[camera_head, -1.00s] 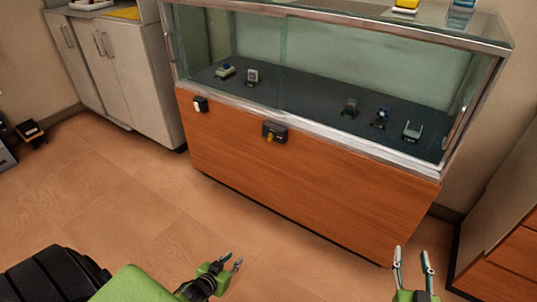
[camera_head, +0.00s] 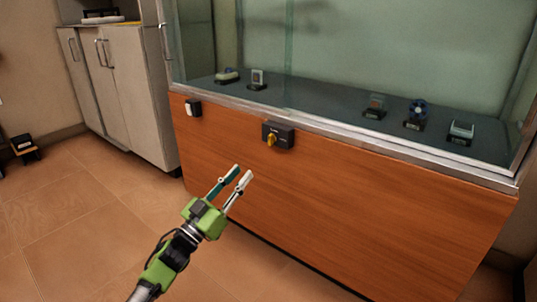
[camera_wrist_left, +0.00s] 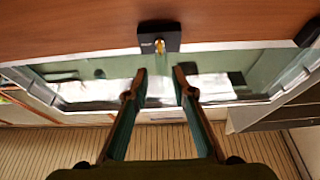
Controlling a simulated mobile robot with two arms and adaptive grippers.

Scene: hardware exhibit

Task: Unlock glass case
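The glass display case (camera_head: 350,155) has an orange wooden front and a metal-framed glass top. A small black lock box (camera_head: 287,134) with a yellow key or knob (camera_head: 271,139) sits on the wood just under the metal rail. My left gripper (camera_head: 242,171) is open and empty, below and left of the lock box and apart from it. In the left wrist view the fingers (camera_wrist_left: 161,73) are spread, with the lock box (camera_wrist_left: 170,36) and its yellow piece (camera_wrist_left: 159,46) beyond the tips, near the gap between them. My right gripper is out of view.
A second small dark box with a white face (camera_head: 193,107) is on the case front at left. Several small exhibits, such as a blue round one (camera_head: 417,112), stand inside behind glass. A grey cabinet (camera_head: 125,90) stands at left. Floor before the case is clear.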

